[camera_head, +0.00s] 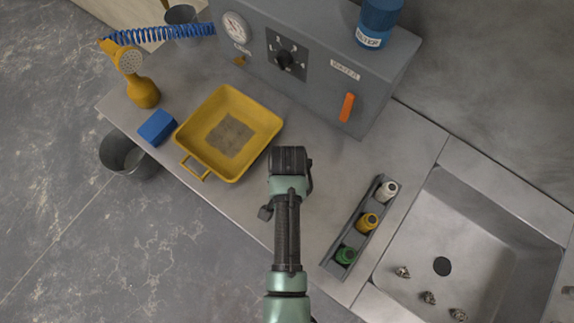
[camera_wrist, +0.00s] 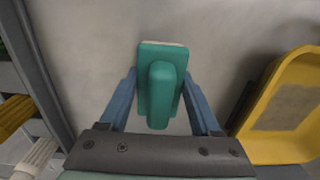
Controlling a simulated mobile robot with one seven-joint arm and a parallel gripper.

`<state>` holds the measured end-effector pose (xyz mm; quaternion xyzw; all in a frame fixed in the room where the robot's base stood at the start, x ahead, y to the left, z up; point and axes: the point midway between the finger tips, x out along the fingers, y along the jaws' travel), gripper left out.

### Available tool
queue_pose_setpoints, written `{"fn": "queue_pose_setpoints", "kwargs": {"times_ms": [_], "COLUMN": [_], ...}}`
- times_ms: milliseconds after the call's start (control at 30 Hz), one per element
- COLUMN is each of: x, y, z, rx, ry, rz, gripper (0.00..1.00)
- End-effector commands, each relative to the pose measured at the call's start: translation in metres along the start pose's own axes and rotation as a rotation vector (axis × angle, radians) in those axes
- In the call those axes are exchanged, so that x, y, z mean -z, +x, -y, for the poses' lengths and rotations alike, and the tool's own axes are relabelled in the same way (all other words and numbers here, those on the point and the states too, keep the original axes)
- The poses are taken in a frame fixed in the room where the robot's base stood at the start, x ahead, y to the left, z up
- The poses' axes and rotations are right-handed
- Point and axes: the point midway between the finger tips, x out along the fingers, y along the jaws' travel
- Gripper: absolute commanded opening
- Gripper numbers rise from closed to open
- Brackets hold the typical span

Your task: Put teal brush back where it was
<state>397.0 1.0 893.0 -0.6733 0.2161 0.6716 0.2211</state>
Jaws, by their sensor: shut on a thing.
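The teal brush (camera_wrist: 161,60), a block with a raised handle and a pale edge at its far side, is in the wrist view. My gripper (camera_wrist: 160,88) is shut on it, with one blue finger on each side. Plain grey worktop shows behind the brush; I cannot tell whether the brush touches it. In the head view my wrist (camera_head: 289,160) is over the worktop, just right of the yellow tub (camera_head: 268,118), and hides the brush and fingers. The tub also shows at the right of the wrist view (camera_wrist: 270,147).
A rack (camera_head: 330,262) with white, yellow and green bottles stands right of my arm. Beyond it is a sink (camera_head: 480,230) with several small metallic pieces. A blue block (camera_head: 157,127) and yellow sprayer (camera_head: 143,93) are left. A grey control box (camera_head: 310,65) stands behind.

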Motion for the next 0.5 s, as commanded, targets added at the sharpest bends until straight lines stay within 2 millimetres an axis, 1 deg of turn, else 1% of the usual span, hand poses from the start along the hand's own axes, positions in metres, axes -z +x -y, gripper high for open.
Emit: {"fn": "queue_pose_setpoints", "kwargs": {"times_ms": [67,100,233,500], "x": [0.0001,0.0001,-0.0001,-0.0002], "y": [0.0033,0.0023,0.0022,0.0016], "z": [0.0001,0.0001,-0.0001,-0.0001], "rx": [0.0,0.0,0.0,0.0], "ry": [0.0,0.0,0.0,0.0], "rz": [0.0,0.0,0.0,0.0], "gripper": [0.04,0.71,0.94,0.94]}}
